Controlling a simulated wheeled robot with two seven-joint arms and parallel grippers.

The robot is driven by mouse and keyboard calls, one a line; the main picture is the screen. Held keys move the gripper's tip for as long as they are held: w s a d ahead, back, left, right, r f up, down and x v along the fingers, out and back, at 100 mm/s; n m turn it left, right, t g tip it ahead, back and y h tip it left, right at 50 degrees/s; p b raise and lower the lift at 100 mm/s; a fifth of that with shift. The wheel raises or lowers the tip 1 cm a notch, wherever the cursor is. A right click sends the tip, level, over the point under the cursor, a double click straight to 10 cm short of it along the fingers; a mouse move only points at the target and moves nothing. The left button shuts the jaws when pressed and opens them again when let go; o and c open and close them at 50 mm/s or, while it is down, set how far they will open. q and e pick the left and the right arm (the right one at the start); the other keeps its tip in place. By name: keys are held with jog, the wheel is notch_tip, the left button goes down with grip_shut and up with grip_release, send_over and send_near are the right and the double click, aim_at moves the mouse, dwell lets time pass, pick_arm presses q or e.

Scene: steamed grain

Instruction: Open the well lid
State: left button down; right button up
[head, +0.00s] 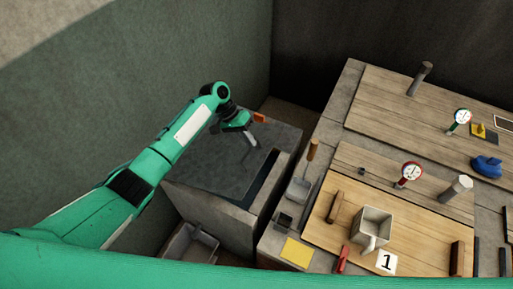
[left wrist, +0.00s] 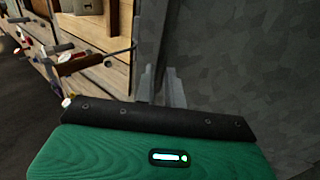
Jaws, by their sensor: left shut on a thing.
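The well lid (head: 217,160) is a flat dark grey slab on top of a stone block at the middle left of the head view. A dark strip of gap (head: 262,181) shows along the right side of the block's top. My left gripper (head: 250,140) is over the right part of the lid, fingers pointing down. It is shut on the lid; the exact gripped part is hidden. In the left wrist view the fingers (left wrist: 161,88) are close against the lid's mottled grey surface (left wrist: 225,65). My right gripper is not in view.
A grey bin (head: 188,245) is below the block. A green wall (head: 130,80) is behind my left arm.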

pick_arm(q)
jog(key=p+v, duration=0.2)
jog(key=v, duration=0.6)
jog(key=shift+a+h, duration=0.4)
jog(key=shift+w, duration=0.15)
